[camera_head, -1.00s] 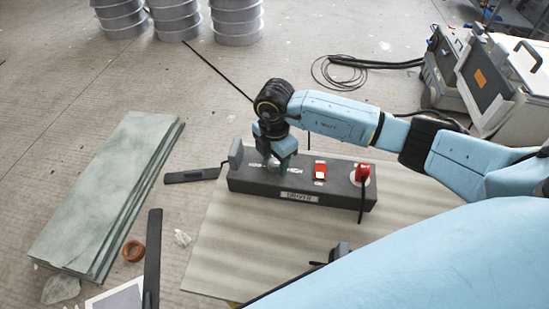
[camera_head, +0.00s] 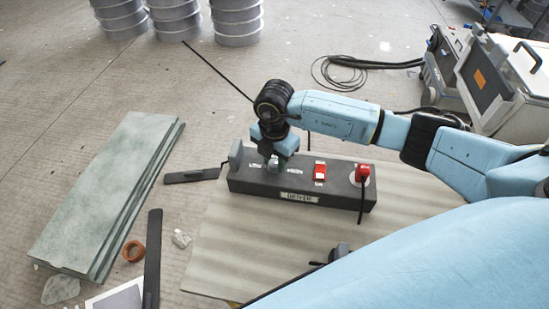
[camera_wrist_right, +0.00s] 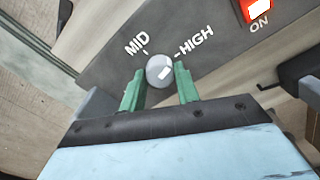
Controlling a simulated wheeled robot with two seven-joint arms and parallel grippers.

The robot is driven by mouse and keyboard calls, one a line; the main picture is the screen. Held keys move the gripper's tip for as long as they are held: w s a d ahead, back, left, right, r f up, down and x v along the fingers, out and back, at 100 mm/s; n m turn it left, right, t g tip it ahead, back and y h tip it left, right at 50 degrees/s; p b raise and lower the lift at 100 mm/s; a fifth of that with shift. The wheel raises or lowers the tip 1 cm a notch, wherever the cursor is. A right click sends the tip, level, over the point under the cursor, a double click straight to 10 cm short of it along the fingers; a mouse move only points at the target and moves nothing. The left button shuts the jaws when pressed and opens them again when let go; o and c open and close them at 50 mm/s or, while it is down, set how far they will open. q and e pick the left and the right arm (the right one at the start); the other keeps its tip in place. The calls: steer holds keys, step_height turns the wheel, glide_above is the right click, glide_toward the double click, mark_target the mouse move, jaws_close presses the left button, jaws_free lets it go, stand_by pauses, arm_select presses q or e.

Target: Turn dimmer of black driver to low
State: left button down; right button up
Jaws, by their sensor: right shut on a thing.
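The black driver (camera_head: 330,192) is a long dark box with a "DRIVER" plate, lying on a pale board. Its dimmer is a round grey knob (camera_wrist_right: 155,66) with a white mark on the side towards the "HIGH" label; "MID" is printed to its upper left in the wrist view. My right gripper (camera_head: 273,169) points down at the left part of the box. In the wrist view its green fingers (camera_wrist_right: 160,86) flank the knob, shut on it. In the head view, the gripper mostly hides the knob, between the "LOW" and "HIGH" labels. My left gripper is not in view.
A red switch (camera_head: 319,171) marked "ON" and a red plug (camera_head: 362,172) with a black cable are on the box's right part. Stacked green sheets (camera_head: 110,190) lie at left. An orange ring (camera_head: 133,251) and dark strips lie on the floor.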

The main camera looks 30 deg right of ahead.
steer(key=n, duration=0.4)
steer(key=shift+n, duration=0.3)
steer(key=n, duration=0.4)
steer(key=shift+n+b, duration=0.3)
steer(key=n+b, duration=0.1)
steer(key=n, duration=0.4)
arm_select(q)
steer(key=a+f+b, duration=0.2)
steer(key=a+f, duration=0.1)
arm_select(e)
steer(key=n, duration=0.5)
steer(key=n+b, duration=0.2)
steer(key=n, duration=0.4)
steer(key=shift+w, duration=0.1)
steer(key=n+b, duration=0.3)
steer(key=n, duration=0.3)
steer(key=shift+n, duration=0.4)
arm_select(q)
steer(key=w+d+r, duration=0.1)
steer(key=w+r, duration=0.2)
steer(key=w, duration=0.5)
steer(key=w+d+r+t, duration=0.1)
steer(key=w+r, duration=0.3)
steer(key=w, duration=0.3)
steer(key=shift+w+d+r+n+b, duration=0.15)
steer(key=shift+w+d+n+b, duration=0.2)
steer(key=shift+b, duration=0.1)
arm_select(e)
steer(key=shift+n, duration=0.7)
steer(key=o, duration=1)
